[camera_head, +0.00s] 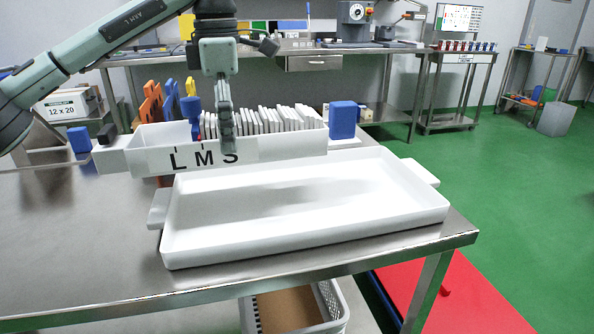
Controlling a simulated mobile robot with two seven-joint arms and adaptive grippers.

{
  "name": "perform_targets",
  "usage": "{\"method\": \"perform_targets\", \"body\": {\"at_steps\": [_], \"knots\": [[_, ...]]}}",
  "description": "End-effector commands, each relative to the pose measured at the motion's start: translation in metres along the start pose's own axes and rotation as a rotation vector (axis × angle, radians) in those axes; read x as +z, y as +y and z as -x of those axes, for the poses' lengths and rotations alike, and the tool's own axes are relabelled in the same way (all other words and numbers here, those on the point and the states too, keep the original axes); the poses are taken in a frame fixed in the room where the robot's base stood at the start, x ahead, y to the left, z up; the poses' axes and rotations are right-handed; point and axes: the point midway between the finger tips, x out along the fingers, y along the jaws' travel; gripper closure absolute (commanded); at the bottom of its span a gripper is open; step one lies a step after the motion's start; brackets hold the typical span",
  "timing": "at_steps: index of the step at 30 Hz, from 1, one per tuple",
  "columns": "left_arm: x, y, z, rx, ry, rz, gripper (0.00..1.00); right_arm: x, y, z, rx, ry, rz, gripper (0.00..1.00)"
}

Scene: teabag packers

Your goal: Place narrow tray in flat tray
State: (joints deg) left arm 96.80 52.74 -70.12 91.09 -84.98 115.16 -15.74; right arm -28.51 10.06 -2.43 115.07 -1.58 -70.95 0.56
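The narrow tray (285,150) is a long white tray with the letters L M S on its front wall. It holds a row of thin white packets (265,119). My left gripper (227,140) comes down over it from above, with one finger in front of the front wall, and looks shut on that wall; the other finger is hidden. The flat tray (305,238) is a wide, shallow white tray with side handles, lying at the table's front right. The narrow tray overlaps its rear edge in the picture, and a shadow lies on its empty floor. My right gripper is out of view.
Blue blocks stand near both ends of the narrow tray, left (79,140) and right (342,120). Orange dividers (151,103) stand behind it. The steel table (80,250) is clear at the front left. A white crate (335,312) sits below the table.

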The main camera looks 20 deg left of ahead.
Motion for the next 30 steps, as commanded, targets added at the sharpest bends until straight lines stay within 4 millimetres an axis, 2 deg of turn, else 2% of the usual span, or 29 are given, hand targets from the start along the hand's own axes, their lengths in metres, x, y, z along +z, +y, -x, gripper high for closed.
{"method": "perform_targets", "body": {"at_steps": [5,7,9,12,18,21,26,30], "knots": [[0.007,-0.002,-0.004,0.0,0.0,-0.004,0.53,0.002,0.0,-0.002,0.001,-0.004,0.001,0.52],[0.018,-0.004,-0.012,-0.001,0.0,-0.006,0.53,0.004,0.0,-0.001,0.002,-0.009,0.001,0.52],[0.033,-0.008,-0.021,-0.003,0.0,-0.007,0.53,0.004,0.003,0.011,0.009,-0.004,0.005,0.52],[0.055,-0.013,-0.034,-0.003,0.0,-0.007,0.53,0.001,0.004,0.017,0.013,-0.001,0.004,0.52],[0.094,-0.021,-0.055,0.0,0.0,-0.003,0.53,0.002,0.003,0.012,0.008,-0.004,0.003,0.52],[0.107,-0.024,-0.063,0.0,0.0,-0.002,0.53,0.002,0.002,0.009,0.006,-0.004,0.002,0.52],[0.114,-0.025,-0.07,0.001,-0.001,0.0,0.53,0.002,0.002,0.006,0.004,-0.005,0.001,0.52],[0.114,-0.025,-0.083,0.0,0.001,0.0,0.53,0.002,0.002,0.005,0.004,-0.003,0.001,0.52]]}}
